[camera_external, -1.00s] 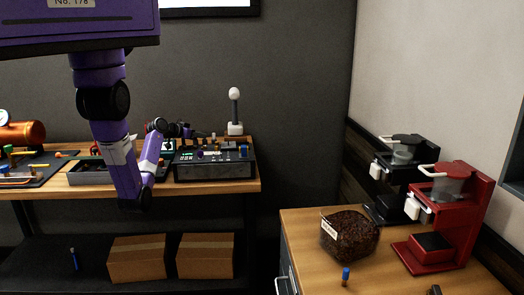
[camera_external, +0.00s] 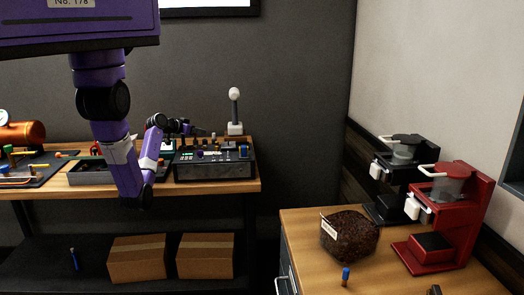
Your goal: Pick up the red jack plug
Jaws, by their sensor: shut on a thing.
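My gripper (camera_external: 203,132) is at the end of my purple arm, just above the back of the dark control box (camera_external: 215,171) with knobs and jacks on the workbench. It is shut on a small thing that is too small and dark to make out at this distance. I cannot pick out a red jack plug for certain. A blue plug (camera_external: 244,151) stands at the right end of the box.
A white-knobbed lever (camera_external: 235,112) stands behind the box, close to the right of my gripper. A grey tray (camera_external: 92,174) lies left of the box, partly behind my arm.

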